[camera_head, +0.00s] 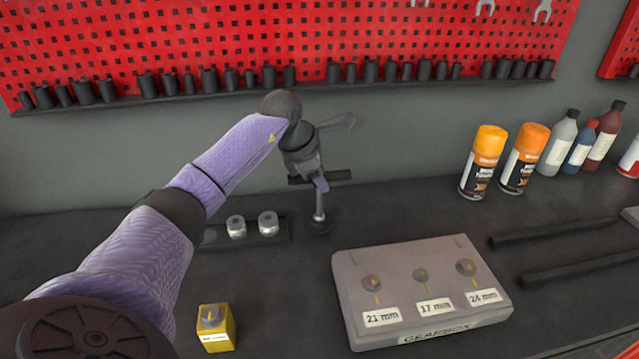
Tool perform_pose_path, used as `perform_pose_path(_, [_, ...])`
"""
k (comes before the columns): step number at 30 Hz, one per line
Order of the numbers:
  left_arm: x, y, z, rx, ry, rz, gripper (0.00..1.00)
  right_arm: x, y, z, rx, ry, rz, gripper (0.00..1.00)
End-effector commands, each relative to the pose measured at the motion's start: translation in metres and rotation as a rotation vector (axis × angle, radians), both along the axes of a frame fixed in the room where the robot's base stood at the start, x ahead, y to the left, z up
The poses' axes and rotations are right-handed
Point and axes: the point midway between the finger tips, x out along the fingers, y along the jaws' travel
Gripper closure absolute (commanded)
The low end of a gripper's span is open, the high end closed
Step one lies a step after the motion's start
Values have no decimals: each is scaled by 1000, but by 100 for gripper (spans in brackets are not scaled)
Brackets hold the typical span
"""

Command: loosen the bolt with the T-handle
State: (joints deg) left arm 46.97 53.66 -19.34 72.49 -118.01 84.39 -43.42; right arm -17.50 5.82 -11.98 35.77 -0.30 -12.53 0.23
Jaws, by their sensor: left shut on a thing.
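My left gripper (318,182) is shut on the T-handle, around its dark crossbar (338,176). The T-handle's bright shaft (319,205) points down, about upright. Its lower end meets a dark round piece (320,228) at the bench; I cannot tell whether this is a socket or a stand. The grey gearbox block (405,262) lies in front and to the right, with three bolts on top: 21 mm (371,283), 17 mm (420,276) and 24 mm (466,268). The T-handle is apart from all three bolts. My right gripper is out of view.
A dark rack with silver sockets (237,227) lies left of the T-handle. A yellow block (215,333) stands at the front. Spray cans (483,165) and bottles stand at the back right. Two dark bars (560,231) lie at the right. A red pegboard (330,30) hangs behind.

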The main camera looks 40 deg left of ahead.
Motion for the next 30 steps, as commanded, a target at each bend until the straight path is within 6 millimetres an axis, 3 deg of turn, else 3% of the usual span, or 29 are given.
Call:
perform_pose_path(4, [1, 1, 13, 4, -6, 1, 100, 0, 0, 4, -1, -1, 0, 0])
perform_pose_path(9, [1, 1, 61, 4, -9, 2, 100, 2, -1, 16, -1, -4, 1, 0])
perform_pose_path(14, [0, 1, 97, 2, -6, 2, 100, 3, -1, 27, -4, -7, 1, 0])
perform_pose_path(18, [0, 1, 131, 0, -5, 2, 100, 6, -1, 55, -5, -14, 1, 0])
perform_pose_path(30, [0, 0, 190, 1, -3, 1, 100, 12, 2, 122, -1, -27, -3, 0])
